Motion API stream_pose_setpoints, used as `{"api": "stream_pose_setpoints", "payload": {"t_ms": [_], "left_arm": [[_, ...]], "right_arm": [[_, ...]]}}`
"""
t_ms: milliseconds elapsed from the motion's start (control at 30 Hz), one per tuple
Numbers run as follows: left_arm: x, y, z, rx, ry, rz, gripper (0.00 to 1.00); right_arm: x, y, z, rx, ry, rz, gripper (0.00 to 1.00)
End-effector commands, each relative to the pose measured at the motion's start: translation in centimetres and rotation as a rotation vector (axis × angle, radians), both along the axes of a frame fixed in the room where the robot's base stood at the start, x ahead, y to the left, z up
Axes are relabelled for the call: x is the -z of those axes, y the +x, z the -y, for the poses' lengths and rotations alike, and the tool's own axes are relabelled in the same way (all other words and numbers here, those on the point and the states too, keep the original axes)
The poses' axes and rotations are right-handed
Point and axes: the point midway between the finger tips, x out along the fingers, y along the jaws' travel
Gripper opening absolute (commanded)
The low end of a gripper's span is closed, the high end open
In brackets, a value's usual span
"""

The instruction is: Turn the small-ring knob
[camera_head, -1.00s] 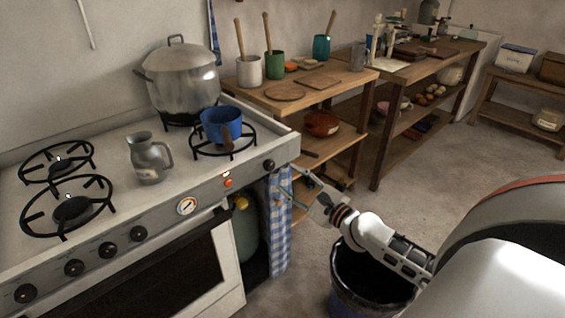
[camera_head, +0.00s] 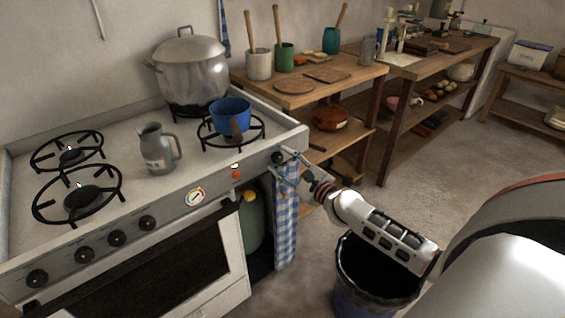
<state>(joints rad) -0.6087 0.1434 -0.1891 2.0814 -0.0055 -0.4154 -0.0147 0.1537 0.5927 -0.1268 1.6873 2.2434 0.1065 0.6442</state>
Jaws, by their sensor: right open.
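A black knob (camera_head: 278,157) sits alone at the right end of the stove's front panel, near the ring that bears a blue pot (camera_head: 231,117). No label tells me it is the small-ring knob. Several more black knobs (camera_head: 116,238) sit in a row on the panel's left part. My right gripper (camera_head: 284,165) is open and empty, just in front of the right-end knob, with its fingers pointing at the panel. I cannot tell whether the fingers touch the knob. My left gripper is not in view.
A grey jug (camera_head: 158,148) and a large lidded pot (camera_head: 191,72) stand on the stove. A checked towel (camera_head: 286,222) hangs just below my right gripper. A black bin (camera_head: 378,275) stands under my right arm. A wooden shelf (camera_head: 308,92) adjoins the stove's right side.

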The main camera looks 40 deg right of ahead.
Motion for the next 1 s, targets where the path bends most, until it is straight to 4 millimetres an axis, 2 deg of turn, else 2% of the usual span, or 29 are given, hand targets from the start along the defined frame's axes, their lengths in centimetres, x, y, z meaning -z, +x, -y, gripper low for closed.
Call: {"api": "stream_pose_setpoints", "payload": {"t_ms": [33, 167, 200, 633, 1000], "left_arm": [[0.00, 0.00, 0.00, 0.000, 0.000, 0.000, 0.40], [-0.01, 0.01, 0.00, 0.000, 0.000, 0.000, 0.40], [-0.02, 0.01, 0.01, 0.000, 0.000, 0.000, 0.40], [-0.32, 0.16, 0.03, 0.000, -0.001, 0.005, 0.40], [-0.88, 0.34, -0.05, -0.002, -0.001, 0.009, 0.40]], "right_arm": [[0.01, -0.01, -0.01, 0.000, 0.000, 0.000, 0.43], [0.01, -0.02, -0.01, 0.000, 0.000, 0.000, 0.10], [0.02, -0.02, -0.01, 0.000, 0.000, 0.000, 0.05], [-0.07, -0.03, 0.00, 0.000, -0.064, 0.005, 0.05], [-0.24, -0.01, -0.03, -0.001, -0.347, 0.029, 0.05]]}}
